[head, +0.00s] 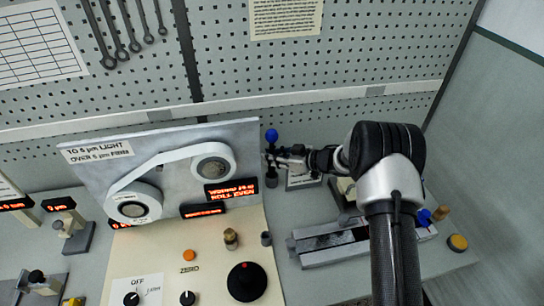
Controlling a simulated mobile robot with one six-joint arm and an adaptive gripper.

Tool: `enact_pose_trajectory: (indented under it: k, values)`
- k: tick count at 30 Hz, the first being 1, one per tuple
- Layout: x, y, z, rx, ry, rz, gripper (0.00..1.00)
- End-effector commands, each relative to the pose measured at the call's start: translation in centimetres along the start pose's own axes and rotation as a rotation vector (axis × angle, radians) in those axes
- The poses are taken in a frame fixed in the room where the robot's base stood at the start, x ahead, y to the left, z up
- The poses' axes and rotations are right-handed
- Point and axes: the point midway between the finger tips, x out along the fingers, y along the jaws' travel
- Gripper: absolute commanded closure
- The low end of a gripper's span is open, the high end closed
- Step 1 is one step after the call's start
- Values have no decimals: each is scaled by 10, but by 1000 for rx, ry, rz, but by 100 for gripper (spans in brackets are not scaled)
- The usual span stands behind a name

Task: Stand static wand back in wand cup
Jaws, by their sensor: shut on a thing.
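My gripper (273,158) is at the right edge of the grey winding panel, shut on the static wand. A small dark grey cylinder (266,238) stands on the bench below, apart from the wand. It may be the wand cup, but it is too small to be sure.
The upright panel (235,140) carries two white reels joined by a white band. A cream console (205,270) with knobs stands in front. A grey slotted rail fixture (335,240) lies right of it. A yellow round button (457,242) is at the far right.

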Motion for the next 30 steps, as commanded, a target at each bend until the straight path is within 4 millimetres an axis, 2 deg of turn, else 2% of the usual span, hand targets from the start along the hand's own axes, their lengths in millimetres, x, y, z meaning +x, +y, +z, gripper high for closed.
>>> enact_pose_trajectory:
  k: [5,6,15,25,30]
  values:
    - [2,0,5,0,0,0,100]
    - [2,0,4,0,0,0,80]
    - [2,0,5,2,-2,0,60]
    - [1,-1,7,4,-4,-1,60]
    - [-17,1,6,4,-4,3,60]
